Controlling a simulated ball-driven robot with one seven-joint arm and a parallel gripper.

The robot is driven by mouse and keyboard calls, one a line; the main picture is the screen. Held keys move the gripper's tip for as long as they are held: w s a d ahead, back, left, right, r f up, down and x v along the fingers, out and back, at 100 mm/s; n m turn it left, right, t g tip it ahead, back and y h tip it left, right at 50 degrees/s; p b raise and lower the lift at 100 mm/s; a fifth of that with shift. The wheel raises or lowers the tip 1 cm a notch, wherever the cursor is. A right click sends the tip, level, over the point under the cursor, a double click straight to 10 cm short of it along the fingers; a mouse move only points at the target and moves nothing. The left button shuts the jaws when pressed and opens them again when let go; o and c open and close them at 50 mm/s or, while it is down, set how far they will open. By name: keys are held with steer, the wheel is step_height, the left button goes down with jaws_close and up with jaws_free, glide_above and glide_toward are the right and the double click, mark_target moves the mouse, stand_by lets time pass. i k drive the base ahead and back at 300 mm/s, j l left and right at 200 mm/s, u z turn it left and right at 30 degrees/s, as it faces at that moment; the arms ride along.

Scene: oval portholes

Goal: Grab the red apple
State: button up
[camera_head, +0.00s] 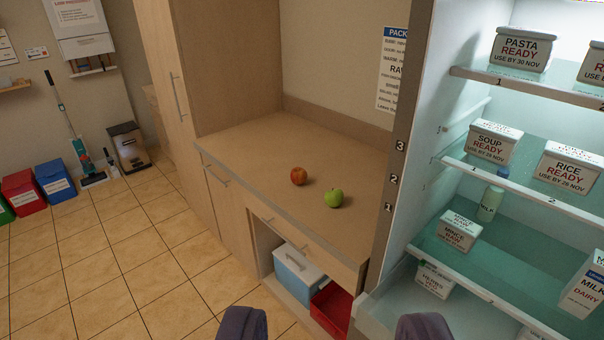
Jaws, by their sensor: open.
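The red apple (298,176) sits on the wooden counter (270,145), near its middle. A green apple (333,198) stands just to its right and nearer to me, apart from it. My gripper (334,328) shows only as two dark fingertips at the bottom edge, spread wide apart. It is open and empty, well short of the counter and the apples. The rest of the gripper is out of the picture.
An open lit fridge (480,190) with labelled tubs stands right of the counter. Below the counter are a blue cooler box (296,278) and a red crate (331,310). A tall cabinet (215,70) rises behind left. Tiled floor (120,250) lies clear at left; bins stand beyond.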

mark_target(298, 175)
steer(key=i+j+z, duration=0.15)
steer(key=i+j, duration=0.2)
steer(key=i, duration=0.2)
steer(key=i+j+z, duration=0.15)
steer(key=i+j, duration=0.25)
steer(key=i, duration=0.15)
steer(key=i+j+z, duration=0.15)
steer(key=i+j, duration=0.35)
steer(key=i+j+z, duration=0.15)
steer(key=i+j, duration=0.35)
steer(key=i+j+z, duration=0.2)
steer(key=i+j, duration=0.3)
steer(key=j, duration=0.15)
steer(key=i+j+z, duration=0.15)
steer(key=i+j, duration=0.25)
steer(key=j, duration=0.25)
